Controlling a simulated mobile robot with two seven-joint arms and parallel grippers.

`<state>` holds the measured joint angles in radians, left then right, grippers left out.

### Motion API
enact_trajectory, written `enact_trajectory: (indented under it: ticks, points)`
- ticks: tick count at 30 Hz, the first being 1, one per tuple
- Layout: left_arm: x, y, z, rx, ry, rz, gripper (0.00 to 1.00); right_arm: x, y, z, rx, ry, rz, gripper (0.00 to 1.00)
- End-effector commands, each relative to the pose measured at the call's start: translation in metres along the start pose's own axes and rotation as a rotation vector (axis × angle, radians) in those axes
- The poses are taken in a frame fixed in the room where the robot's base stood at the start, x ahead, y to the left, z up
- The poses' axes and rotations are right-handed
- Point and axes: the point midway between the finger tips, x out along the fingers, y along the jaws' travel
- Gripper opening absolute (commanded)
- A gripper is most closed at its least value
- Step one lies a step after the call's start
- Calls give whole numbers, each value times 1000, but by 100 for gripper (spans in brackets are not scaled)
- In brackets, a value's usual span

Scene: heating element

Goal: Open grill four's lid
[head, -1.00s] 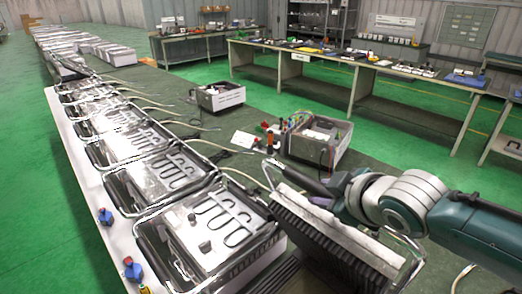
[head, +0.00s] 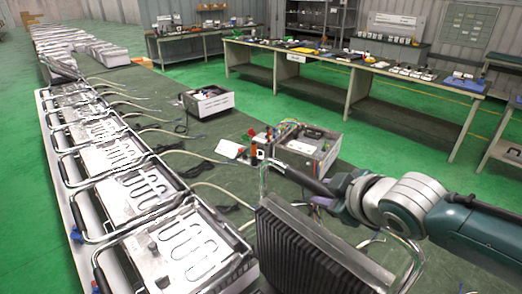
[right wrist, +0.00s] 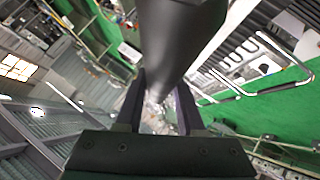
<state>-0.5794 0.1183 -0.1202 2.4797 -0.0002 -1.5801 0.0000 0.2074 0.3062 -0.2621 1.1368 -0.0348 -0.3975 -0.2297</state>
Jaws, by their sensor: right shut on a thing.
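The lid (head: 310,250) of the nearest grill is raised and tilted steeply, its dark ridged face showing in the head view. A chrome wire frame runs beside it up to a black bar handle (head: 300,179). My right gripper (head: 337,188) is at the right part of this handle. In the right wrist view, the two fingers of my right gripper (right wrist: 160,105) are shut around the thick black handle (right wrist: 180,40). The lid's lower edge is cut off by the frame. No number on the grill is readable. My left gripper is not in view.
Several grills with flat heating elements (head: 192,245) stand in a row to the left, cables behind them. An open box with wires (head: 310,148) and a smaller box (head: 208,101) lie behind the lid. A long workbench (head: 350,70) stands across the green floor.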

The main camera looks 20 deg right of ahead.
Motion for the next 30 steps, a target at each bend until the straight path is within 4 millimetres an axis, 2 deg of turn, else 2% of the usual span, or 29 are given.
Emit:
enact_trajectory:
  ticks: [5,6,14,23,26,30]
  points:
    - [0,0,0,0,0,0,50,0,3,2,-3,-5,6,0]
    - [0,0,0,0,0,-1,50,0,3,2,-3,-5,5,38]
    - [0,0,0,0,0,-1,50,0,1,1,-1,-4,2,67]
    - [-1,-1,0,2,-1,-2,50,-2,0,1,0,-2,0,67]
    - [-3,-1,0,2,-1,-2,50,-8,0,1,0,-3,0,67]
    - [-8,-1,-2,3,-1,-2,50,-25,0,0,0,-1,-1,67]
